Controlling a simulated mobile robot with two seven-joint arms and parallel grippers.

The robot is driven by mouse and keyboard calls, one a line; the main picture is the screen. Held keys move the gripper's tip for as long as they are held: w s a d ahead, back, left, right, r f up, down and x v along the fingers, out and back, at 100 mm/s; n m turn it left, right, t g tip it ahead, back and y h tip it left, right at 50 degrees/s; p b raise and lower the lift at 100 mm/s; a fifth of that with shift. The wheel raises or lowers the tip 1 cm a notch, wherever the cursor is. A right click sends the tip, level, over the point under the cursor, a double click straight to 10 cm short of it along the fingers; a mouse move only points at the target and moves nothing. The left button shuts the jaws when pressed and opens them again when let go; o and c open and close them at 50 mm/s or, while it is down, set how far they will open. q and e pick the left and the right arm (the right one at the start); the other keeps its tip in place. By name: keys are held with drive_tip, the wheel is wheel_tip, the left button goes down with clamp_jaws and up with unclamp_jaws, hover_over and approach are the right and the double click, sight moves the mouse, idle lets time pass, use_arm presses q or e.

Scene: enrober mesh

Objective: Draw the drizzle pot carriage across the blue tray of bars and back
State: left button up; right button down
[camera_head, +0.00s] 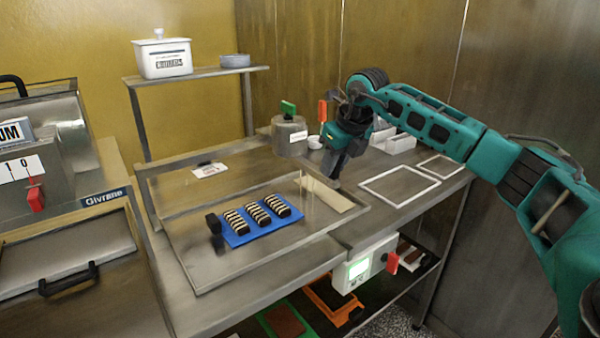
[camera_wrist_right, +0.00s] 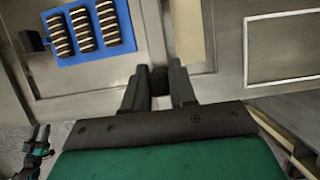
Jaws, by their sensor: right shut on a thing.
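The blue tray (camera_head: 262,232) lies in the metal basin, carrying three dark bars with pale stripes (camera_head: 255,215). The tray (camera_wrist_right: 95,55) also shows at the upper left of the right wrist view. The grey drizzle pot (camera_head: 289,137), with a green knob on top, is behind and right of the tray, not over it. My right gripper (camera_head: 332,177) points down just right of the pot. In the wrist view it (camera_wrist_right: 158,85) is shut on a small black grip (camera_wrist_right: 158,79). A small teal and black part, probably my left gripper (camera_wrist_right: 38,145), shows at the lower left; its jaws are unclear.
A black block (camera_head: 213,224) stands at the tray's left end. A pale strip (camera_head: 327,195) lies right of the tray. White frames (camera_head: 400,186) and white containers (camera_head: 398,143) are at the right. A shelf (camera_head: 195,75) stands behind. A control box (camera_head: 362,268) hangs at the front edge.

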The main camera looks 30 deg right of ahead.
drive_tip(key=d+p, duration=0.1)
drive_tip(key=d, duration=0.5)
drive_tip(key=shift+r, duration=0.15)
drive_tip(key=shift+w, duration=0.1)
drive_tip(key=c, duration=1)
unclamp_jaws()
drive_tip(key=shift+d, duration=0.15)
drive_tip(key=v, duration=1.2)
drive_tip(key=shift+s+r+p, duration=0.25)
drive_tip(key=shift+r+p, duration=0.1)
drive_tip(key=shift+p, duration=0.05)
